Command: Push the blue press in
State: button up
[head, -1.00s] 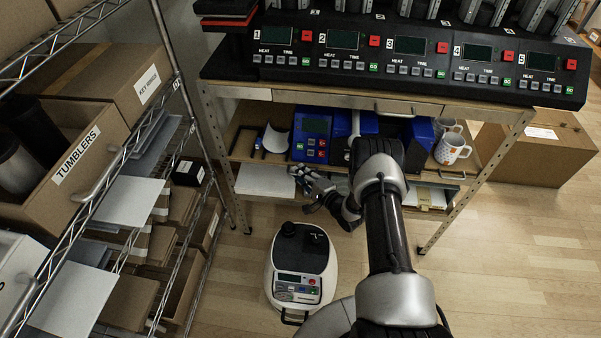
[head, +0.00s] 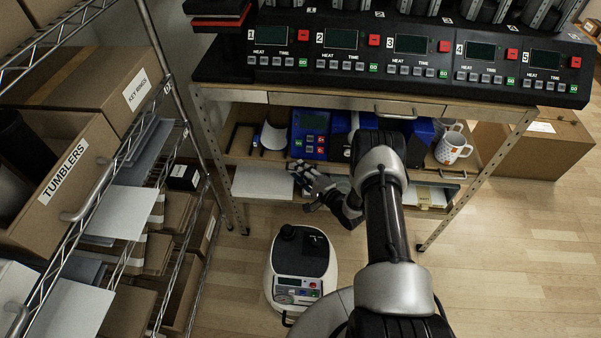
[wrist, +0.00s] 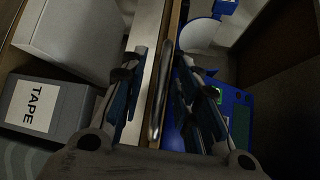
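The blue press (head: 311,135) sits on the shelf under the bench in the head view. Its blue panel with a small screen and buttons faces out, and my arm hides part of its body (head: 416,135). My gripper (head: 303,174) is low in front of the shelf's front edge, just below the panel. In the wrist view the two fingers of my gripper (wrist: 162,105) are apart, with a metal handle bar (wrist: 168,85) showing between them. The blue panel (wrist: 240,115) lies beyond the right finger. I cannot tell whether the fingers touch the bar.
White mugs (head: 453,148) stand at the shelf's right end. A control console (head: 410,60) is on the bench above. A wire rack with cartons (head: 75,160) stands close on the left. A grey tape box (wrist: 45,105) shows in the wrist view.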

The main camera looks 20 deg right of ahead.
jog(key=v, duration=1.2)
